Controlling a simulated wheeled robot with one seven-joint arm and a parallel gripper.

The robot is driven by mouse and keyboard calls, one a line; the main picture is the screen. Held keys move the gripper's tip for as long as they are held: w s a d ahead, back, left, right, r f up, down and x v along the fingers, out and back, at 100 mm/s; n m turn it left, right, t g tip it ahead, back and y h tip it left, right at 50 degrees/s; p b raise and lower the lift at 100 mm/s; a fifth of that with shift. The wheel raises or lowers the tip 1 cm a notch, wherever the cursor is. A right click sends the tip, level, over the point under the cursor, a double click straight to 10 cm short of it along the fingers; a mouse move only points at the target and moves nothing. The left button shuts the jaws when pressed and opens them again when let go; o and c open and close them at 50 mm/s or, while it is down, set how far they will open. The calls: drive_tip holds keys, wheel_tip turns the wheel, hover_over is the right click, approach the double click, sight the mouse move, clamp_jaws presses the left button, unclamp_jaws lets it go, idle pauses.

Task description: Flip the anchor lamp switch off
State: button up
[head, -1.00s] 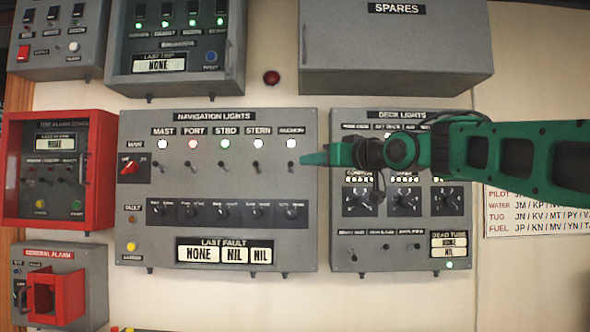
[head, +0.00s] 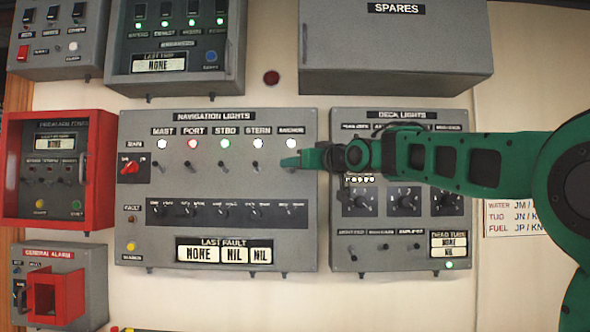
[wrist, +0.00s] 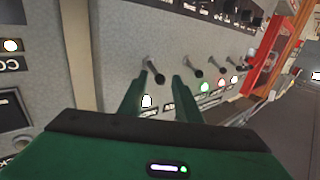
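The anchor lamp switch is a small dark toggle lever at the right end of the lever row on the navigation lights panel (head: 217,263). In the wrist view the lever (wrist: 157,73) stands out from the grey panel, in line with the gap between my fingertips; I cannot tell whether it touches either one. The anchor lamp (head: 291,143) above it is lit white. My gripper (head: 288,162) reaches in from the right, and its green fingers cover the lever in the head view. In the wrist view the fingers (wrist: 160,78) are apart with nothing gripped.
Similar levers for stern (head: 258,167), starboard (head: 224,167), port and mast stand left of it. A row of small knobs (head: 223,211) lies below. The deck lights panel (head: 400,263) sits under my arm. The spares cabinet (head: 395,50) projects above.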

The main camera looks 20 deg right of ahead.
clamp_jaws()
drive_tip(key=shift+w+d+f+n+t+y, duration=0.1)
drive_tip(key=shift+f+n+t+y, duration=1.15)
drive_tip(key=shift+n, duration=0.45)
drive_tip(key=shift+w+f+n+t+y, duration=0.1)
drive_tip(key=shift+f+n+t+y, duration=1.15)
drive_tip(key=shift+n, duration=0.45)
drive_tip(key=shift+r, duration=0.1)
